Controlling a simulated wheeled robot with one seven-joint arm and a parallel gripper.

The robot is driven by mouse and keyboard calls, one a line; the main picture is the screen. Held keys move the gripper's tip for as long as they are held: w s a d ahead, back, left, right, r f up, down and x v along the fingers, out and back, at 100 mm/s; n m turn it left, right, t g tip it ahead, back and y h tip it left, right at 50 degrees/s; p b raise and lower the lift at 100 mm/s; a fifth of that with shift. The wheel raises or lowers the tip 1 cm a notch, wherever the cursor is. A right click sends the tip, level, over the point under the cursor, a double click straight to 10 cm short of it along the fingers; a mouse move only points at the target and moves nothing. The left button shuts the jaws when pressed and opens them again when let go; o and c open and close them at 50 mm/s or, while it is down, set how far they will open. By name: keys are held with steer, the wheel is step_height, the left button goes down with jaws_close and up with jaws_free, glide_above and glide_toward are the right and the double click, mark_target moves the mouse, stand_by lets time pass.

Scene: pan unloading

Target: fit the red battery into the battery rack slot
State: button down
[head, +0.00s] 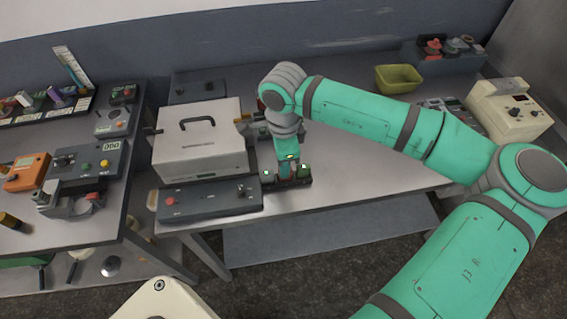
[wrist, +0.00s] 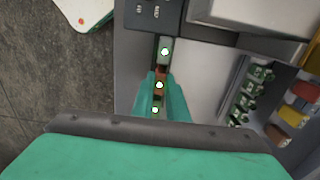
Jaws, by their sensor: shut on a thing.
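My gripper (head: 288,163) points down over the dark battery rack (head: 296,184) near the front edge of the middle table. In the wrist view, my gripper (wrist: 159,88) has its teal fingers close together around a narrow reddish piece, the red battery (wrist: 162,72). The rack (wrist: 165,44) runs in line beneath and beyond the fingers, with pale green-rimmed spots along it. The battery's lower end is hidden, and I cannot tell whether it sits in the slot or above it. In the head view the battery is hidden by the gripper.
A pale box with a handle (head: 199,140) and a grey control unit (head: 208,199) stand just left of the rack. A yellow-green bin (head: 398,79) and a cream device (head: 508,108) are at the right.

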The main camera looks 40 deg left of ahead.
steer(key=shift+f, duration=0.15)
steer(key=c, duration=1.7)
jaws_free()
steer(key=shift+o, duration=0.2)
step_height(320, 180, up, 11)
steer(key=shift+f, duration=0.1)
